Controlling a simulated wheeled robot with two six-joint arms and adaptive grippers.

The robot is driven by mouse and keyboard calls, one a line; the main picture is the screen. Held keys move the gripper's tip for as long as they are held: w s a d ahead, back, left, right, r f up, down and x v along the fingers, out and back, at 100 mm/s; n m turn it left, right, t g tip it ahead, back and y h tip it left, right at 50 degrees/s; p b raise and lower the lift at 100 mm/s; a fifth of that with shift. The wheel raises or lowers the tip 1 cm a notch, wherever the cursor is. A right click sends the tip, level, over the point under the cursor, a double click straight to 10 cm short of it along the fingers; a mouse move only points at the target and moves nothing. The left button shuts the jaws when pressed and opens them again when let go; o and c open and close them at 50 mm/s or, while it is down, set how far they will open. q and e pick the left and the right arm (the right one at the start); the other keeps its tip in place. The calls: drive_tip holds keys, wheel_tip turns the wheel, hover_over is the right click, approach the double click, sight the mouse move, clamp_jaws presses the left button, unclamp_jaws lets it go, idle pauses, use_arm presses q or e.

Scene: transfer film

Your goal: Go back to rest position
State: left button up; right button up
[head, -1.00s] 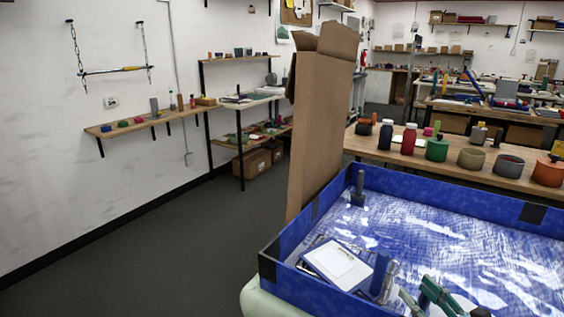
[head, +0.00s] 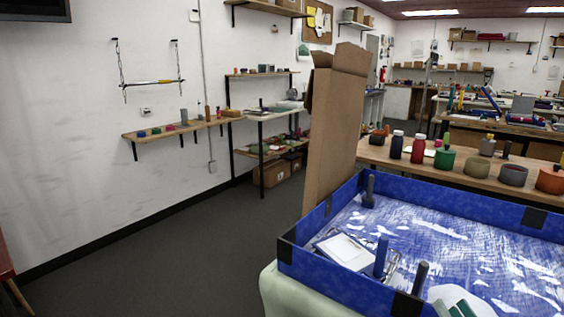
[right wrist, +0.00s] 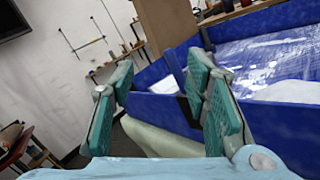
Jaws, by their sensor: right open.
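My right gripper (head: 458,308) shows only as green finger pads at the bottom edge of the head view, by the near wall of a blue tray. In the right wrist view, the gripper (right wrist: 163,100) has its two teal-padded fingers wide apart with nothing between them. The blue tray (head: 345,277) is lined with shiny clear film, and dark upright posts stand in it. A white-labelled card or packet (head: 345,250) lies in its near left corner. The tray's blue wall (right wrist: 160,108) also shows beyond the fingers in the right wrist view. My left gripper is not in view.
A tall open cardboard box (head: 335,130) stands behind the tray's left end. A wooden bench (head: 400,155) with bottles and pots is behind the tray. A wall shelf (head: 180,130) is at left. The grey floor (head: 180,265) left of the tray is clear.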

drive_tip(key=s+d+f+m+g+h, duration=0.5)
drive_tip(key=s+f+m+g+h, duration=0.45)
drive_tip(key=m, duration=1.45)
drive_tip(key=s+a+f+m+g+y, duration=0.7)
drive_tip(key=s+a+f, duration=0.7)
drive_tip(key=s+f, duration=0.1)
wheel_tip(320, 180, down, 16)
drive_tip(key=s+d+p, duration=0.1)
drive_tip(key=d, duration=0.1)
use_arm(q)
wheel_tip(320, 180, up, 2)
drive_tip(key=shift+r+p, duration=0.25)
drive_tip(key=shift+p, duration=0.5)
use_arm(e)
drive_tip(key=s+f+g, duration=0.2)
drive_tip(key=s+f, duration=0.9)
drive_tip(key=s, duration=0.3)
drive_tip(key=shift+d+f+m, duration=0.25)
drive_tip(key=shift+f+m, duration=0.15)
drive_tip(key=shift+s, duration=0.1)
